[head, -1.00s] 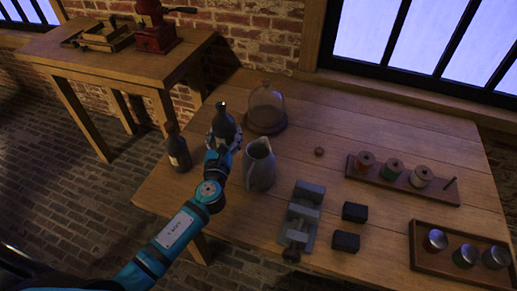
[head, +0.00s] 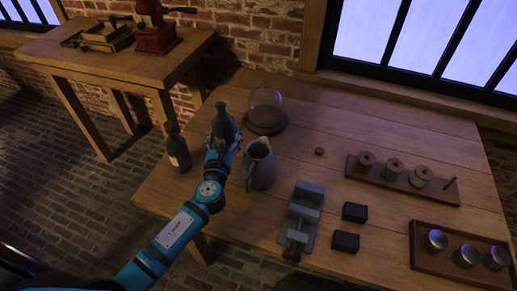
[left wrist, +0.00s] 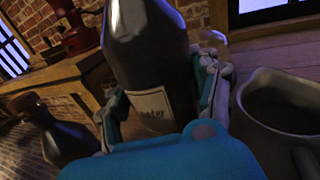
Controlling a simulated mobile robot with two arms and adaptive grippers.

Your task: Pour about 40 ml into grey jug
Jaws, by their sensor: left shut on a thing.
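My left gripper (head: 222,139) is shut on a dark bottle (head: 223,124) near the table's left end. In the left wrist view the bottle (left wrist: 150,55) stands roughly upright between the fingers, with a pale label whose text is only partly readable. Whether its base touches the table is hidden. The grey jug (head: 260,168) stands upright just right of the gripper, apart from the bottle. Its open mouth shows at the right of the left wrist view (left wrist: 243,108); I cannot tell its liquid level. My right gripper is not in view.
A second dark bottle (head: 178,152) stands left of the gripper. A glass dome (head: 266,108) stands behind the jug. A grey vise (head: 302,212), black blocks (head: 346,241), a spool rack (head: 420,187) and a jar tray (head: 431,262) lie to the right.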

